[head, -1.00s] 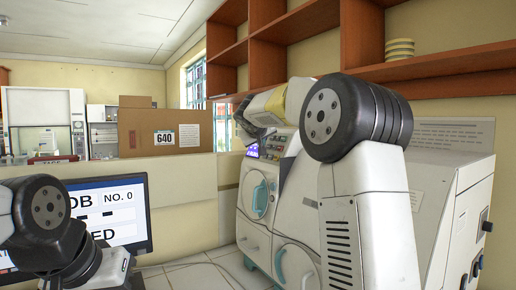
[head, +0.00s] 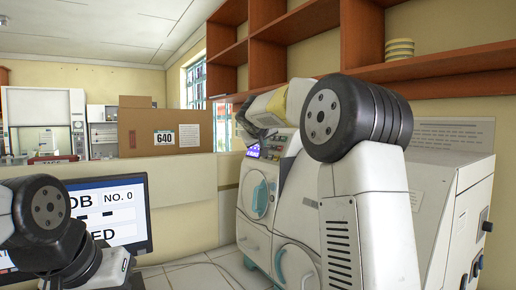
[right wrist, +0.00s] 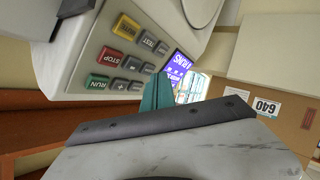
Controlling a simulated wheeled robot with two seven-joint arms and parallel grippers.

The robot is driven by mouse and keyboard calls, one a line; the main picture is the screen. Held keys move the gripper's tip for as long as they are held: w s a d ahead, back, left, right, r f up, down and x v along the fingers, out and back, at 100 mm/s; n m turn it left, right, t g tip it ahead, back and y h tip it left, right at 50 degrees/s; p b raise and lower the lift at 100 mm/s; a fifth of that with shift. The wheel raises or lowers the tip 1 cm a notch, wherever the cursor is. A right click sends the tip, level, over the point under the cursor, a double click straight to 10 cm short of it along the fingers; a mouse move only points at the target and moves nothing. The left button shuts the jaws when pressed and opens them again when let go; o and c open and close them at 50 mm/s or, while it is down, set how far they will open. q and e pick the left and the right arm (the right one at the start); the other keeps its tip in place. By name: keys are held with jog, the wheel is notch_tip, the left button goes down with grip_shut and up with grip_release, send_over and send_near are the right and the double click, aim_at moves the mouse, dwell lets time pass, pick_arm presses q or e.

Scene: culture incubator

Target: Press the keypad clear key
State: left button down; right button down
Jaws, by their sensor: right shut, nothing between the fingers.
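The keypad (right wrist: 125,58) shows in the right wrist view on the white machine's panel. It has a green RUN key (right wrist: 97,82), a red STOP key (right wrist: 110,55), a yellow key (right wrist: 127,27) with an unclear label, and several grey keys (right wrist: 131,63). I cannot tell which is the clear key. My right gripper (right wrist: 158,92) is shut and empty, its teal fingertips beside the keypad's grey-key end and the lit display (right wrist: 180,72). Whether it touches a key is not clear. In the head view the keypad (head: 272,147) is small and partly hidden by my right arm. My left gripper is out of view.
The white machine (head: 258,222) has teal-handled doors and stands on the tiled counter. A monitor (head: 118,212) stands at the left. Wooden shelves (head: 440,65) hang above the machine.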

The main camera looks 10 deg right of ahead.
jog(key=shift+w+d+f, duration=0.15)
jog(key=shift+d+f, duration=0.1)
jog(key=shift+d, duration=0.15)
dwell(0.9)
jog(key=shift+s+a+r, duration=0.25)
jog(key=shift+a+r, duration=0.15)
jog(key=shift+a, duration=0.2)
jog(key=shift+a, duration=0.1)
jog(key=a, duration=0.1)
jog(key=s+a+r, duration=0.1)
jog(key=a+r, duration=0.1)
jog(key=a, duration=0.1)
jog(key=shift+s+r, duration=0.1)
jog(key=shift+s, duration=0.25)
dwell(0.5)
